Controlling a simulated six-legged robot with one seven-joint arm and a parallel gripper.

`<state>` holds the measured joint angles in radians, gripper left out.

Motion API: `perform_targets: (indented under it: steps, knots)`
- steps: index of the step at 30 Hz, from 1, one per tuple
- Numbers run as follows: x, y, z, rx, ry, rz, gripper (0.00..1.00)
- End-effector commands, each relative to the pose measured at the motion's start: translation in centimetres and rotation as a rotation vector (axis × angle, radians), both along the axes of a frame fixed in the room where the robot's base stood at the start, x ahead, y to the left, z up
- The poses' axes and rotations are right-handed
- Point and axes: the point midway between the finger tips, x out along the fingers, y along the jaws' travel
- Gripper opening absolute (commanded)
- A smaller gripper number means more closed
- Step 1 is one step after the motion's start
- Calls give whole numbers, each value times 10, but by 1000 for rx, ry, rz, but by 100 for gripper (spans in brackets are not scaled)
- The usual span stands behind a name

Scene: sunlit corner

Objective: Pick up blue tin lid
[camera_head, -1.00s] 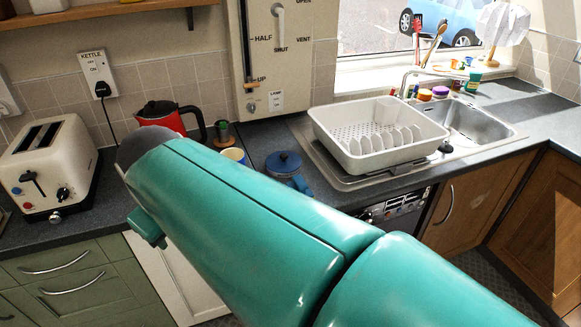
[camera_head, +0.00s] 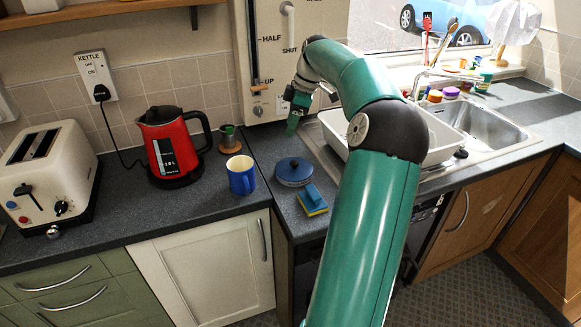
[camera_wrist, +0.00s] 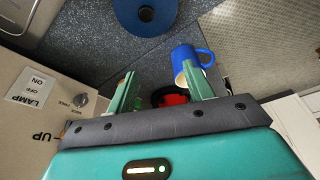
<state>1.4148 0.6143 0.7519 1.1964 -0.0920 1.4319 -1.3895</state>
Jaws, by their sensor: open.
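In the wrist view the lid (camera_wrist: 146,14) shows at the top edge, partly cut off, beyond my fingertips. My gripper (camera_head: 296,115) is above the back of the counter, behind and above the lid. In the wrist view my gripper (camera_wrist: 158,88) has its two green fingers apart with nothing held between them.
A blue mug (camera_head: 241,176) and a red kettle (camera_head: 172,145) stand left of the lid. A blue and yellow sponge (camera_head: 312,201) lies in front of it. A white dish rack (camera_head: 441,140) stands to the right, partly behind my arm. A wall panel (camera_head: 268,62) rises behind my gripper.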

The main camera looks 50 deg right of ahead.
Motion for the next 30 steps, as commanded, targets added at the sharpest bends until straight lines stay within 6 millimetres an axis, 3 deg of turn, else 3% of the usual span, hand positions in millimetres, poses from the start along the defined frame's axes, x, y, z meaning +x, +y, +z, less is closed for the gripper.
perform_targets:
  steps: [1, 3, 6, 11, 18, 26, 30]
  knots:
    - [-14, -22, -4, 16, -28, -4, 52]
    - [-27, -39, -6, 26, -53, 2, 52]
    - [-35, -51, -9, 32, -72, 7, 52]
    - [-29, -47, -29, 37, -73, 11, 52]
    - [-12, -36, -72, 35, -72, 11, 52]
    - [-8, -31, -93, 34, -72, 8, 52]
    - [-8, -25, -113, 36, -72, 9, 52]
